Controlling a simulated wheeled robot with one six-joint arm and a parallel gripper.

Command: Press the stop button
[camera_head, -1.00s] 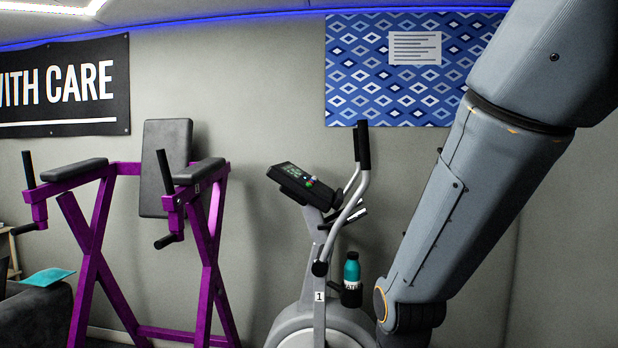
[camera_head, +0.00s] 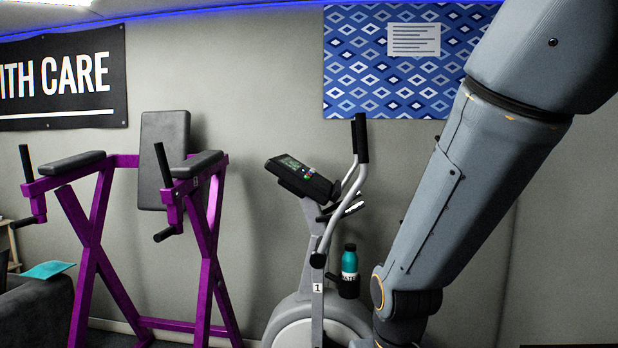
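The console (camera_head: 302,178) of a grey elliptical machine (camera_head: 318,290) stands in the middle of the view. It has a small lit display (camera_head: 291,163) and a few small coloured buttons (camera_head: 308,173), with red and green among them. They are too small to tell which one is the stop button. My arm crosses the right side, from the top right corner down to the bottom edge. My gripper is out of the frame, so its opening and its distance from the console cannot be seen.
A teal and black bottle (camera_head: 349,266) sits in a holder beside the machine's post. Upright handlebars (camera_head: 361,140) rise right of the console. A purple exercise frame (camera_head: 205,240) with black pads stands to the left. A dark seat (camera_head: 40,305) is at lower left.

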